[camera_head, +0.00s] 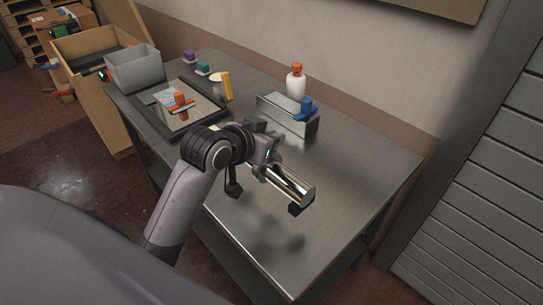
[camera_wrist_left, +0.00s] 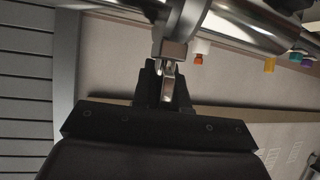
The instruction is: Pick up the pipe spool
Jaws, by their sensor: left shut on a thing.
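The pipe spool (camera_head: 290,186) is a shiny metal tube, held tilted above the steel table with its near end down to the right. My left gripper (camera_head: 267,168) is shut on it; the dark wrist and fingers hide its far part. In the left wrist view the polished spool (camera_wrist_left: 245,28) crosses the top of the picture, and my left gripper (camera_wrist_left: 168,82) is at a metal piece just below it. The exact contact is hard to make out. My right gripper is not in view.
The steel table (camera_head: 350,160) has a clear right side.

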